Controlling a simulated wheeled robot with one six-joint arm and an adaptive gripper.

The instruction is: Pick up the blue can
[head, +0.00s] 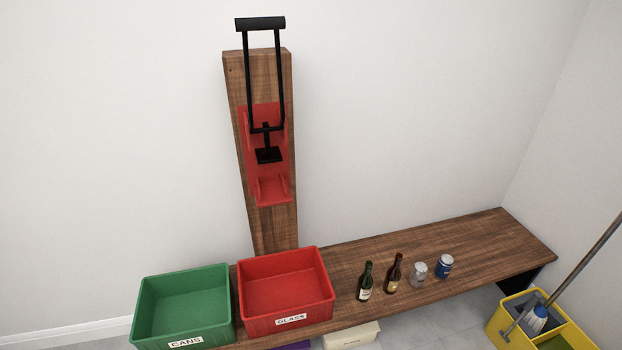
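The blue can (444,266) stands upright on the wooden bench (490,243), the rightmost item in a short row. A silver-white can (417,274) stands just to its left, with a small gap between them. My gripper is not in the head view, so its place relative to the blue can cannot be seen.
Left of the cans stand a brown bottle (393,273) and a green bottle (365,282). A red GLASS bin (286,290) and a green CANS bin (183,306) are further left. A can crusher (266,150) is behind; a yellow mop bucket (513,320) is front right. The bench's right end is clear.

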